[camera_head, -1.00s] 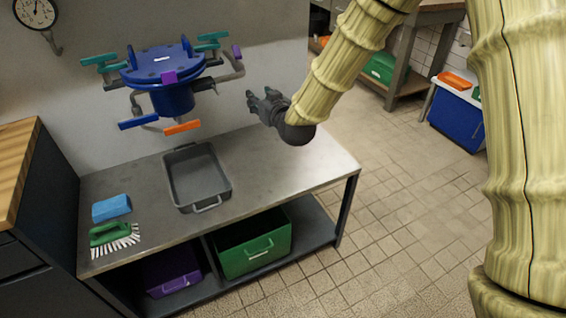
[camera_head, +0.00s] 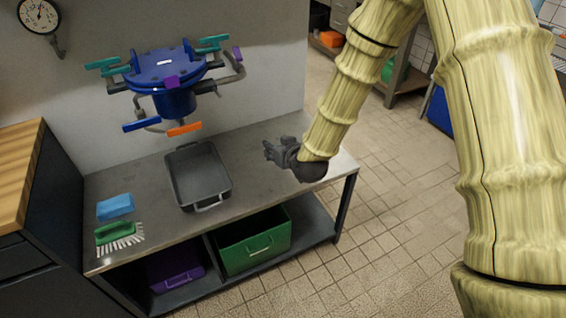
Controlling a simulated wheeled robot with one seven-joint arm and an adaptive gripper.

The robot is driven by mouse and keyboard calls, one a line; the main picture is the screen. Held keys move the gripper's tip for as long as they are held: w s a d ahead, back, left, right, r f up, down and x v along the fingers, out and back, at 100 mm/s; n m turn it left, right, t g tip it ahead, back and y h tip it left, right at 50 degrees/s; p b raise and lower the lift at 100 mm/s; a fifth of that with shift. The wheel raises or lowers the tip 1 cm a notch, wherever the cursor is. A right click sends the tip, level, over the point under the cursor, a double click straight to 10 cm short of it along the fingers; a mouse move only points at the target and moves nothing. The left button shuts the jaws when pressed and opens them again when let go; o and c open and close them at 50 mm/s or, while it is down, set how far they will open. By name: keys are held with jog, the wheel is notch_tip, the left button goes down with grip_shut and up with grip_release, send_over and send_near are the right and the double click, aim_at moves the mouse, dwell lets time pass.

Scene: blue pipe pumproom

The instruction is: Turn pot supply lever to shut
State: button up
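A blue round pot (camera_head: 165,72) with a flat lid is fixed to pipes on the wall above the bench. Several levers surround it: teal ones at upper left (camera_head: 103,64) and upper right (camera_head: 212,40), a purple one at right (camera_head: 238,54) and a purple one in front (camera_head: 172,82). A blue lever (camera_head: 142,125) and an orange lever (camera_head: 185,130) sit below it. I cannot read which is the pot supply lever. My gripper (camera_head: 266,151) looks open and empty, pointing left above the right part of the bench, below and right of the pot, touching no lever.
The metal bench (camera_head: 255,170) holds a grey tray (camera_head: 222,180), a blue sponge (camera_head: 115,207) and a green brush (camera_head: 118,234). Green (camera_head: 254,247) and purple (camera_head: 176,272) bins stand on its lower shelf. A gauge (camera_head: 38,16) hangs at upper left. Floor at right is open.

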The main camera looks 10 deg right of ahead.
jog(key=shift+g, duration=0.6)
jog(key=shift+s+d+f+p, duration=0.15)
jog(key=shift+s+d+f, duration=0.05)
jog(key=shift+s+f, duration=0.4)
jog(key=shift+s+d+f+p, duration=0.1)
jog(key=shift+s+d+f, duration=0.15)
jog(key=shift+s+f, duration=0.4)
jog(key=shift+s+d+f+p, duration=0.2)
jog(key=shift+s+f, duration=0.25)
jog(key=shift+f, duration=0.3)
jog(key=shift+c, duration=0.2)
